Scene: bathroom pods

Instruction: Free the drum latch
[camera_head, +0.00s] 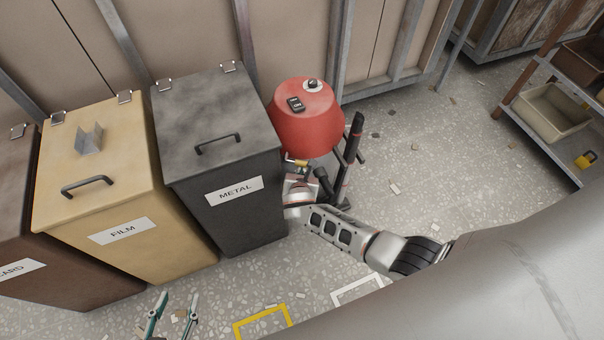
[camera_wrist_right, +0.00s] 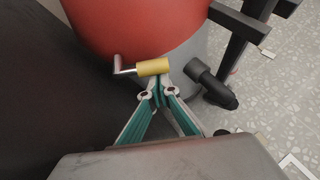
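The red drum (camera_head: 306,115) stands beside the metal bin; its red side and grey lower band (camera_wrist_right: 190,55) fill the top of the right wrist view. The latch is a bent metal rod with a yellow sleeve (camera_wrist_right: 153,67), lying sideways on the drum's side; the sleeve also shows in the head view (camera_head: 298,162). My right gripper (camera_wrist_right: 158,84) has its fingers drawn together just below the sleeve. Its tips are at or very near the sleeve, and I cannot tell whether they touch. My left gripper (camera_head: 174,302) is open and empty above the floor, away from the drum.
The dark metal bin (camera_head: 222,155) stands close left of the drum, with the yellow film bin (camera_head: 100,180) beyond. A black pipe stub (camera_wrist_right: 213,88) sticks out right of the latch. A black upright post (camera_head: 352,140) stands right of the drum. Floor further right is mostly clear.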

